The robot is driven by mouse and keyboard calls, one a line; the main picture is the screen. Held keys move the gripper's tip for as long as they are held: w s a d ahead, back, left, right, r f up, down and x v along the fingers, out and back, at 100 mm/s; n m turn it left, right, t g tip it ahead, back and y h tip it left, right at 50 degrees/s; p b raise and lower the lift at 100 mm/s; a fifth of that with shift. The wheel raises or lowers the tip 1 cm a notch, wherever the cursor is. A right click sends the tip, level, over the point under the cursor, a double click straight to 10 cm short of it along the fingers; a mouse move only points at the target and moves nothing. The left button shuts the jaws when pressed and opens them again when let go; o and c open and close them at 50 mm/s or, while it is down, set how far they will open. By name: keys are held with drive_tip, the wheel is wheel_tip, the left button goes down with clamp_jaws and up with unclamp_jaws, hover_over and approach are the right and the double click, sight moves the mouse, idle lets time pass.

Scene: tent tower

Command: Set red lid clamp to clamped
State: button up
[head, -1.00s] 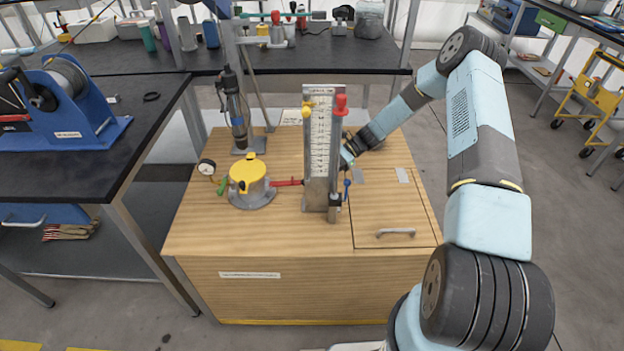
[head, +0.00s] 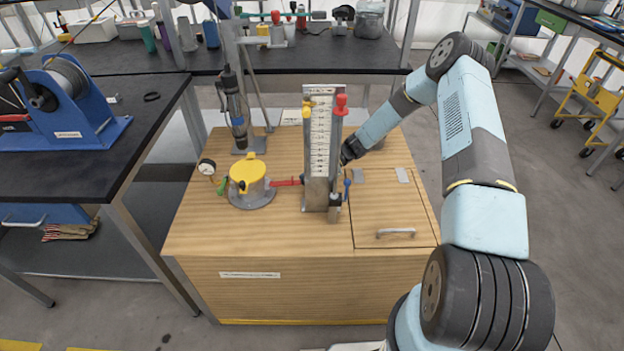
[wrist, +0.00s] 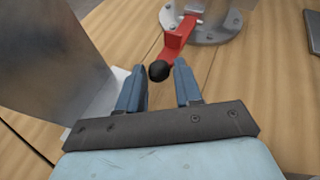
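The red lid clamp (head: 286,182) is a red lever on the right side of the grey, yellow-topped pot (head: 250,184). In the wrist view the red lever (wrist: 178,38) runs from the grey flange toward me and ends in a black ball knob (wrist: 159,71). My gripper (wrist: 157,72) is open, with one blue finger on each side of the knob near the fingertips. Whether a finger touches the knob I cannot tell. In the head view my fingers are hidden behind the upright scale board.
The tall metal scale board (head: 321,140) with red and yellow knobs stands close to my gripper; a metal upright (wrist: 50,60) fills the wrist view's left. A gauge (head: 206,168) and a dark cylinder (head: 235,115) stand left. The wooden top (head: 290,230) is clear in front.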

drive_tip(key=shift+s, duration=0.1)
clamp_jaws()
